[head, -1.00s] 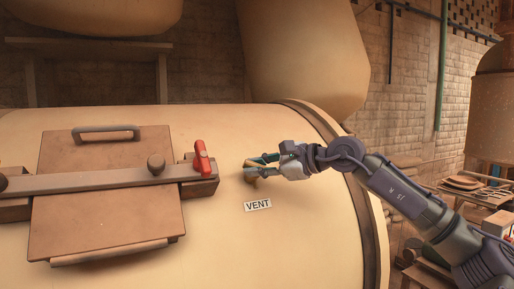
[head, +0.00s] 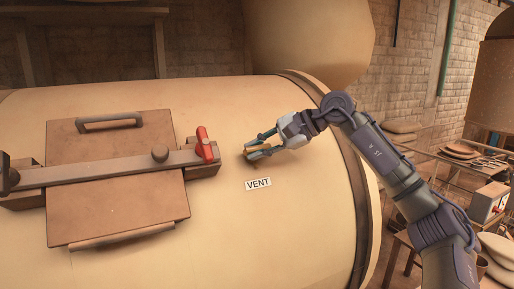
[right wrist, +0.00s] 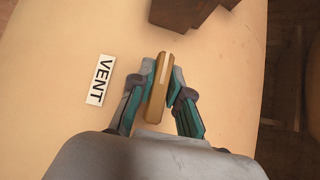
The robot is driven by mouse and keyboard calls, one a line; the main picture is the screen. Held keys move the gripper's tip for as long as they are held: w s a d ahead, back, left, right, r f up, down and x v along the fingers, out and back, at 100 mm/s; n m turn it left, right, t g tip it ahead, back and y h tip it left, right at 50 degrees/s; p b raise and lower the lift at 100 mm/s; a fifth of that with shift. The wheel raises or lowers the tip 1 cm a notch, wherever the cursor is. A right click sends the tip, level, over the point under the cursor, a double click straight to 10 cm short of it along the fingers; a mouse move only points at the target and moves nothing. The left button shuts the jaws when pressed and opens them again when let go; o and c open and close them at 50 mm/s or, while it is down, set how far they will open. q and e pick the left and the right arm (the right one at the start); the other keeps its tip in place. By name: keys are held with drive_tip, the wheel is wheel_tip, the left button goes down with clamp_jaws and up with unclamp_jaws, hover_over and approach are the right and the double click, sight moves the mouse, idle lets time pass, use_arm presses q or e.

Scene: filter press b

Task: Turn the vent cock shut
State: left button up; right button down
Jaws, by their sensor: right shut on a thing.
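The vent cock shows as a brass-coloured lever handle (right wrist: 158,88) on the cream tank, beside the VENT label (right wrist: 100,80) in the right wrist view. In the head view the vent cock (head: 253,151) is small and partly covered by the gripper, just above the VENT label (head: 258,184). My right gripper (head: 257,146) is shut on the handle, with one teal-edged finger on each side of it. The right wrist view shows the right gripper's fingertips (right wrist: 159,80) around the handle's middle. The cock's stem under the handle is hidden. My left gripper is not in view.
The tank (head: 300,240) fills the left and middle. Left of the cock, a hatch plate (head: 115,205) is crossed by a bar (head: 110,175) with a red lever (head: 204,145) at its right end. A cluttered table (head: 465,165) stands at the right.

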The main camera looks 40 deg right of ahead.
drive_tip(key=shift+f, duration=0.1)
drive_tip(key=c, duration=1.1)
unclamp_jaws()
drive_tip(key=shift+d, duration=0.1)
drive_tip(key=v, duration=1.2)
drive_tip(key=shift+w, duration=0.1)
